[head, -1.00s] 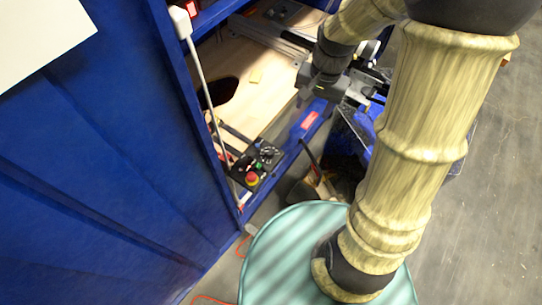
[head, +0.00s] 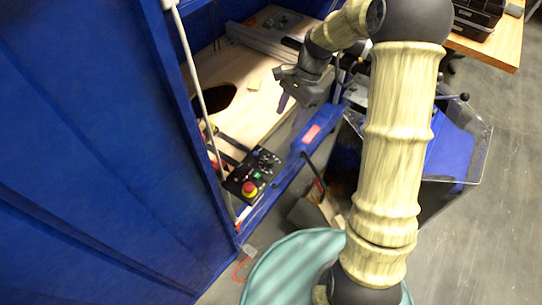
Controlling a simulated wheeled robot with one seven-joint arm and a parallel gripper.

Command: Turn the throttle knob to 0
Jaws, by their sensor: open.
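A black control box (head: 252,175) sits on the near left edge of the wooden bench inside the blue frame. It carries a red emergency-stop button (head: 249,189) on a yellow base, a small green button (head: 257,175) and a dark round throttle knob (head: 265,158) with light marks around it. The knob is small and its setting cannot be read. My gripper (head: 292,108) is open and points down above the bench, above and right of the box in the picture. It is apart from the knob and holds nothing visible.
A blue panel (head: 90,160) fills the left, and a pale upright rod (head: 198,85) stands beside the box. The bench (head: 240,110) has a dark hole. A blue cart (head: 450,150) stands right of my arm. Grey floor lies at the far right.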

